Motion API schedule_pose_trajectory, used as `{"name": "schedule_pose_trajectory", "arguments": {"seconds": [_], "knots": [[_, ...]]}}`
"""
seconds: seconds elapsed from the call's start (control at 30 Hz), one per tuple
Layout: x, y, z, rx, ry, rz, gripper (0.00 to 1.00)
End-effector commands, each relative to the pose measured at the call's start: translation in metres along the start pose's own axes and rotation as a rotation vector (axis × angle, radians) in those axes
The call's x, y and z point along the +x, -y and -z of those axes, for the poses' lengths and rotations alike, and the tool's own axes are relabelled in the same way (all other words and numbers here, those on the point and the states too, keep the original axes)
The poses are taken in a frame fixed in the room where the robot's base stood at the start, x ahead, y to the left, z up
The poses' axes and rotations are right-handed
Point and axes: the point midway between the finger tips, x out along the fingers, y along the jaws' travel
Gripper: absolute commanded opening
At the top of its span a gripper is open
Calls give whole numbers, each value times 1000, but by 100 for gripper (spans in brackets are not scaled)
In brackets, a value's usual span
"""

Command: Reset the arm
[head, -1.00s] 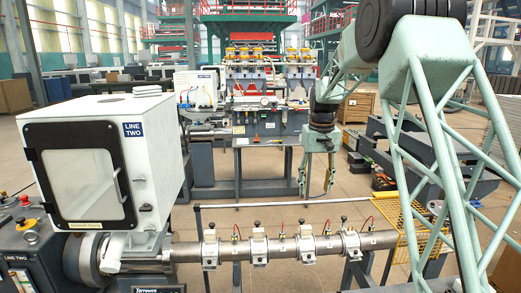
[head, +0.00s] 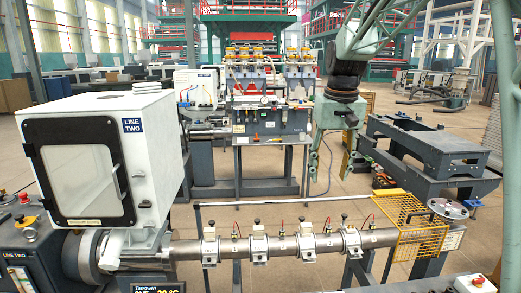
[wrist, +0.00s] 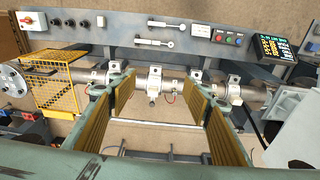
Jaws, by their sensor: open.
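My gripper (head: 329,177) hangs from the pale green arm at the right of the middle in the head view. Its two fingers point down, spread apart and empty. In the wrist view the gripper (wrist: 162,85) frames the extruder barrel (wrist: 130,76) between its ribbed yellow-brown pads, with the barrel beyond them. In the head view the barrel (head: 274,247) runs across the foreground, with several clamps and red wires. The fingers appear clear of it and touch nothing that I can see.
A white cabinet marked LINE TWO (head: 158,150) stands at the left. A yellow mesh guard (head: 421,238) sits at the barrel's right end. A dark grey machine frame (head: 425,150) stands behind it at the right. Open floor (head: 265,185) lies behind the barrel.

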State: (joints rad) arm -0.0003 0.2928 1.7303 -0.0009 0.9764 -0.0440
Motion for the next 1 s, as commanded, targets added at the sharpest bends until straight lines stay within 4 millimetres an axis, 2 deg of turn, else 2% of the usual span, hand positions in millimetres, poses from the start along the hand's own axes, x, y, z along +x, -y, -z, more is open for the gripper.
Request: {"name": "schedule_pose_trajectory", "arguments": {"seconds": [0.43, 1.0], "knots": [[-45, 3, -76, 8, -36, -2, 45], [-81, 8, -180, 18, -80, -3, 45]]}}
